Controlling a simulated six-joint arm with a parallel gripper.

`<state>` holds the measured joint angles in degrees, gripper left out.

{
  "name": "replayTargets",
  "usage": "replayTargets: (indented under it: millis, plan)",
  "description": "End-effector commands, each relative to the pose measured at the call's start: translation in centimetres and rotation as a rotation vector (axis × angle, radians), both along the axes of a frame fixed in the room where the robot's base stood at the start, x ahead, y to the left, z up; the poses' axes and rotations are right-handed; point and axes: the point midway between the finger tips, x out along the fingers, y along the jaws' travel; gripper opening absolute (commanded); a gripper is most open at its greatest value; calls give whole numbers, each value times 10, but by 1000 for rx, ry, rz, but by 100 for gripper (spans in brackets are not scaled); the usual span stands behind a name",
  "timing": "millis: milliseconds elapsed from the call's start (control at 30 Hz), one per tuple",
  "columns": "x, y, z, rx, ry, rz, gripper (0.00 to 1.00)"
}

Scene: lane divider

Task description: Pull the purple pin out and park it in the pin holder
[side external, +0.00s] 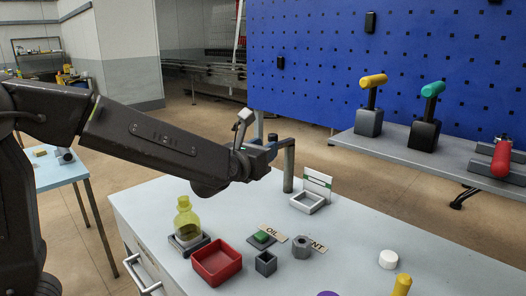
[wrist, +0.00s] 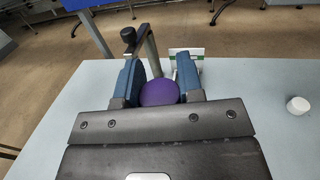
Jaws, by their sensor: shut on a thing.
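The round purple top of the pin (wrist: 159,92) is between the two blue-grey fingers of my gripper (wrist: 159,76) in the wrist view. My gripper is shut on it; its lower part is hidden. In the side view my gripper (side external: 268,149) is above the bench, by a grey post (side external: 288,172) with a side bar, and the held pin cannot be made out. A small grey square socket (side external: 265,263) and a grey round piece with a dark hole (side external: 301,247) stand on the bench; I cannot tell which is the pin holder.
The bench (side external: 400,235) also carries a red tray (side external: 216,262), a yellow bottle (side external: 187,221), a white framed card stand (side external: 317,185), labels, a white cap (side external: 389,259) and a yellow peg (side external: 402,285). A purple piece (side external: 327,293) is cut off below. The right-hand bench top is mostly clear.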

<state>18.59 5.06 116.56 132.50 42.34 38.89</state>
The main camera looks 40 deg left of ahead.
Motion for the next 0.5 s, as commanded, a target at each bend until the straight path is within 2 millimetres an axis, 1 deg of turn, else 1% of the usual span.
replayTargets:
  millis: [133, 233, 367, 400, 500]
  plan:
    - [0, 0, 0, 0, -1, 0, 11]
    - [-3, -9, -6, -3, 1, -5, 11]
    - [-18, -37, -23, -11, 4, -12, 11]
    - [-24, -47, -30, -11, 4, -13, 11]
    - [-41, -67, -44, -9, 4, -11, 11]
